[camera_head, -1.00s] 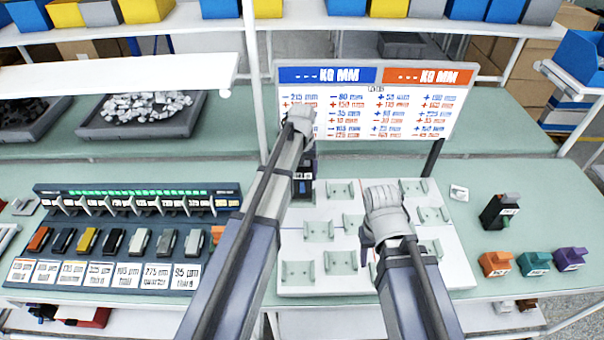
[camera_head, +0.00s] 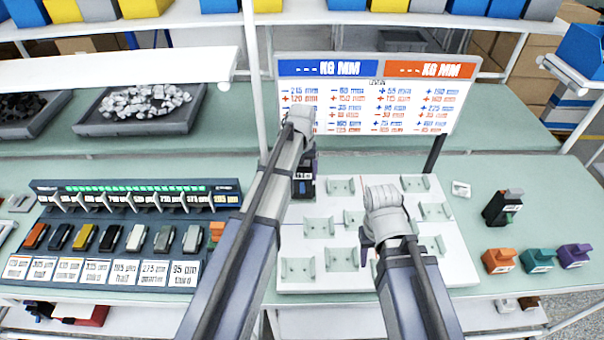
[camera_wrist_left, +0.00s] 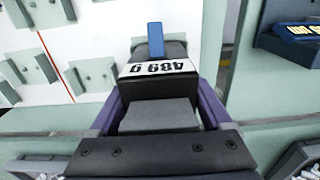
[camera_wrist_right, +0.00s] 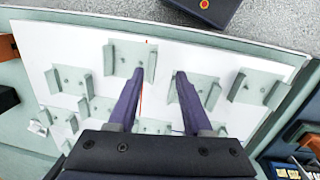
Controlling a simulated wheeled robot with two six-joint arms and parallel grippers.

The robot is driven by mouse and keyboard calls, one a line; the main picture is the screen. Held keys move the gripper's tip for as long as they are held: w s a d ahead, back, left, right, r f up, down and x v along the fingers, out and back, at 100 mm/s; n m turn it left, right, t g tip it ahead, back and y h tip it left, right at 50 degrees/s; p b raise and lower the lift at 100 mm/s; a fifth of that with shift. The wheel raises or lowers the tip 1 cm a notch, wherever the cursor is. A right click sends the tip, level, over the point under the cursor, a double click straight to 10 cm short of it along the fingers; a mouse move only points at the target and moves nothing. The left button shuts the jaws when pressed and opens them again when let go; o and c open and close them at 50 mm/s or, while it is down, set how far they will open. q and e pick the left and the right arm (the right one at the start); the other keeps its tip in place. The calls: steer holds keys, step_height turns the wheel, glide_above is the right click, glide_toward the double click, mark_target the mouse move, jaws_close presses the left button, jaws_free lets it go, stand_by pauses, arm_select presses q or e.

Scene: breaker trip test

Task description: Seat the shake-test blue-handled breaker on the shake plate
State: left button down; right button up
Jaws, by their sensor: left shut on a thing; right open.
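The blue-handled breaker (camera_wrist_left: 158,75) is black with a white label, and its blue handle (camera_wrist_left: 155,38) points away from my wrist. My left gripper (camera_wrist_left: 160,105) is shut on it, with purple fingers along both sides. In the head view the breaker (camera_head: 303,187) is at the far left corner of the shake plate (camera_head: 340,278), partly hidden by my left arm. I cannot tell whether it touches anything below. The shake plate is white with several grey-green brackets (camera_head: 318,228). My right gripper (camera_wrist_right: 156,80) is open and empty over the plate, pointing down at its brackets.
A rack of coloured-handle breakers (camera_head: 140,195) is at left. A printed board (camera_head: 375,95) stands behind the plate.

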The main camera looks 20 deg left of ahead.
arm_select(q)
steer(key=shift+f+b, duration=0.75)
steer(key=shift+f, duration=0.1)
arm_select(e)
steer(key=shift+f, duration=0.8)
arm_select(q)
jaws_free()
steer(key=shift+r, duration=0.1)
steer(key=shift+r, duration=0.1)
arm_select(e)
steer(key=shift+r, duration=0.2)
arm_select(q)
step_height(320, 180, up, 8)
steer(key=p, duration=0.8)
arm_select(e)
step_height(320, 180, up, 8)
steer(key=shift+f, duration=0.2)
arm_select(q)
steer(key=shift+f, duration=0.25)
